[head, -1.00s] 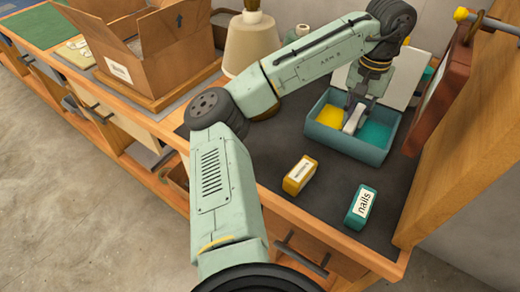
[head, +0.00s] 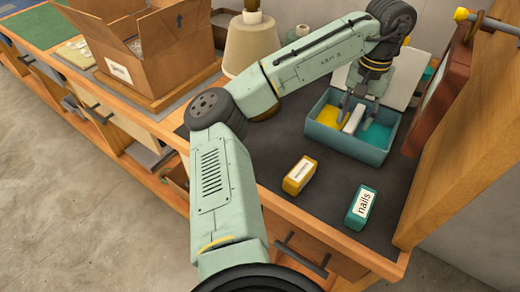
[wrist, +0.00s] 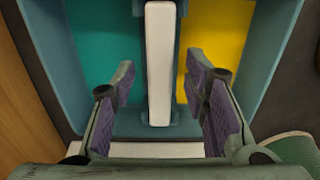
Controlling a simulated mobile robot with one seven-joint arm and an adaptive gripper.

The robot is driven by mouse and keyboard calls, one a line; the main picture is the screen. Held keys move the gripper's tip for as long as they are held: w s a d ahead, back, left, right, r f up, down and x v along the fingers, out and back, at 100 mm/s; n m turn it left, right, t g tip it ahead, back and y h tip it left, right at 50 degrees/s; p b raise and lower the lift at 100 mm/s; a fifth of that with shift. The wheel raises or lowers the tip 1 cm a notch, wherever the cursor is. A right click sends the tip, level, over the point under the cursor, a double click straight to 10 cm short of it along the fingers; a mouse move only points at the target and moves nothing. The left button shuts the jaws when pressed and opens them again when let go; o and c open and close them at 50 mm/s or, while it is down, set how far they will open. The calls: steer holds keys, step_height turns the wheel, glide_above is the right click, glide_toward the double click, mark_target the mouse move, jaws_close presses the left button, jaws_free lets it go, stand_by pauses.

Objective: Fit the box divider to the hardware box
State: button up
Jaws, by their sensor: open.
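The hardware box (head: 345,143) is a blue open box with a yellow floor section on the left and a teal one on the right in the head view. The white box divider (head: 353,118) stands across its middle, between the two colours. In the wrist view the divider (wrist: 160,65) sits between guides on the box walls; whether it is fully down is hard to tell. My gripper (head: 357,112) is over the box, and in the wrist view its two fingers (wrist: 163,100) are spread, one on each side of the divider, apart from it.
A yellow labelled box (head: 299,175) and a teal box marked nails (head: 361,207) stand on the dark mat in front. A reddish-brown framed board (head: 437,103) is close on the right. A cardboard box (head: 150,55) stands at the back left.

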steer(key=shift+r+p, duration=0.6)
steer(key=shift+r, duration=3.4)
